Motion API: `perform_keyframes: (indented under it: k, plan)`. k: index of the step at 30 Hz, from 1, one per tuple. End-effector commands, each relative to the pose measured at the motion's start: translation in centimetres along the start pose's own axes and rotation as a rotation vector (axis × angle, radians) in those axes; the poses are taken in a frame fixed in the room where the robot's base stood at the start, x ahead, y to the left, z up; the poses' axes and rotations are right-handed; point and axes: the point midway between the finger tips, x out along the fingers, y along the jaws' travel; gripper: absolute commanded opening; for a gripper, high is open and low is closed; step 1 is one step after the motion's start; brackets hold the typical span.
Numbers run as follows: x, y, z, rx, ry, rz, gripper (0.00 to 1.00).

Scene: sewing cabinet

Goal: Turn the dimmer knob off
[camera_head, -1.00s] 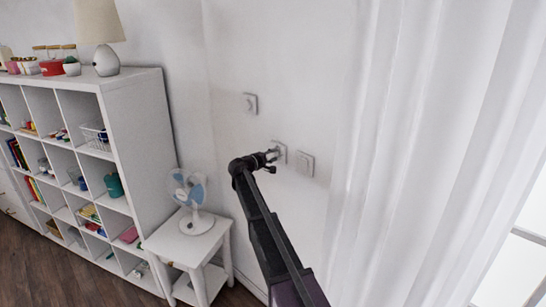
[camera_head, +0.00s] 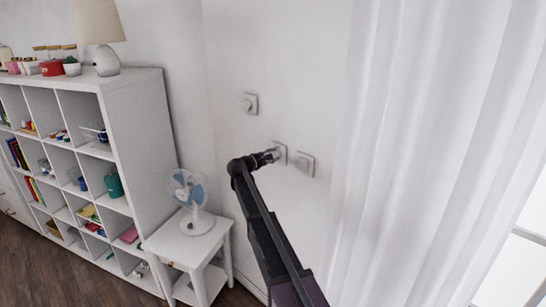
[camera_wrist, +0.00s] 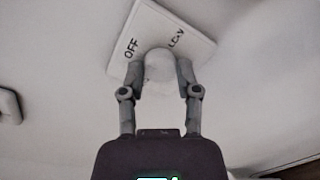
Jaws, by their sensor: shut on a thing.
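The dimmer knob (camera_wrist: 159,68) is a round, pale knob on a square white wall plate (camera_wrist: 180,28). The plate carries the dark words "OFF" and "LOW" and looks tilted in the wrist view. My gripper (camera_wrist: 160,74) is shut on the knob, with one finger on each side of it. In the head view, my gripper (camera_head: 272,156) reaches the middle plate (camera_head: 281,148) on the wall and hides most of the knob. The knob's pointer mark cannot be made out.
Another wall plate (camera_head: 305,163) is close on the right, and one with a knob (camera_head: 250,104) is up to the left. A white curtain (camera_head: 420,150) hangs at the right. A fan (camera_head: 190,196) on a small table (camera_head: 188,243) and a cube shelf (camera_head: 136,130) stand left.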

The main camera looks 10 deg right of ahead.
Motion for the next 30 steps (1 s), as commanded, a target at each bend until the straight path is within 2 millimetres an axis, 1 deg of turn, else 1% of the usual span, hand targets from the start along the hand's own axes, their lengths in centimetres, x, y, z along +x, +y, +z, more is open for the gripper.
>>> perform_keyframes:
  k: [8,9,12,30]
  plan:
    - [0.15,0.21,-0.05,-0.003,-0.001,0.006,0.0]
    - [0.15,0.21,-0.05,-0.003,-0.001,0.005,0.51]
    - [0.12,0.17,-0.04,-0.002,-0.001,0.004,0.77]
    - [0.02,0.03,0.01,0.028,0.002,0.001,0.77]
